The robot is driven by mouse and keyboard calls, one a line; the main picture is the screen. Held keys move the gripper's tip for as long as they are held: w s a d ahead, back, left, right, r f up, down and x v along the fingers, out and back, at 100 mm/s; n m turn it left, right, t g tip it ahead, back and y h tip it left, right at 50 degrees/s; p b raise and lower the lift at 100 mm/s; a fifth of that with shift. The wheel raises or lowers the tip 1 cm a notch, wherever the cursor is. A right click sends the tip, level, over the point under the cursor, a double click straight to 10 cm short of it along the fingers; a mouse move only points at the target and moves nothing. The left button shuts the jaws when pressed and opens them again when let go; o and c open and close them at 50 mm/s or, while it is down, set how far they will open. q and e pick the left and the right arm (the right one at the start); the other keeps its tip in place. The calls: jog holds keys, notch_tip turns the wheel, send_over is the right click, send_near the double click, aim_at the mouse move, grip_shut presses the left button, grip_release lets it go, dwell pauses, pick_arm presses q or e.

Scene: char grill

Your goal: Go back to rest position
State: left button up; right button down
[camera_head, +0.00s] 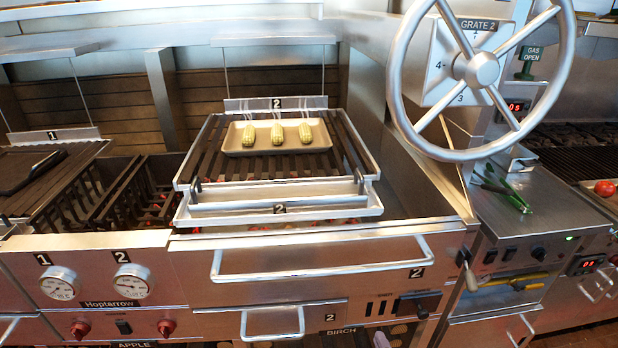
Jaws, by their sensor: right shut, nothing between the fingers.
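My right gripper (382,339) shows only as a small dark part at the bottom edge, right of the BIRCH label. It is shut and empty, low in front of the grill and apart from the food. Most of it is cut off by the frame. My left gripper is not in view. A shallow metal tray (240,149) with three ears of corn (277,133) rests on the slatted grate marked 2 (345,140).
A large handwheel (483,70) stands at the upper right, by the GRATE 2 plate. Green-handled tongs (505,188) lie on the side counter. A drawer handle (320,268) juts from the front panel. Grate 1 (45,185) is at left, with a dark pan (25,170).

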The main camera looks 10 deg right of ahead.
jog(key=s+f+m+g+b, duration=0.1)
jog(key=s+f+m+g, duration=0.2)
jog(key=s+f, duration=0.4)
jog(key=s+f+m+g+b, duration=0.1)
jog(key=s+f+m+g, duration=0.15)
jog(key=s+f, duration=0.45)
jog(key=s+f+m+g, duration=0.2)
jog(key=s+f+g, duration=0.1)
jog(key=s, duration=0.4)
jog(key=s+f+m+g+b, duration=0.1)
jog(key=s+f+m+g, duration=0.1)
jog(key=s+f, duration=0.4)
jog(key=s+f+m+g, duration=0.3)
jog(key=s+f, duration=0.1)
jog(key=s, duration=0.6)
jog(key=shift+d+f+g+b, duration=0.3)
jog(key=shift+f+g+b, duration=0.05)
jog(key=shift+b, duration=0.05)
jog(key=shift+w, duration=0.15)
jog(key=shift+a, duration=0.1)
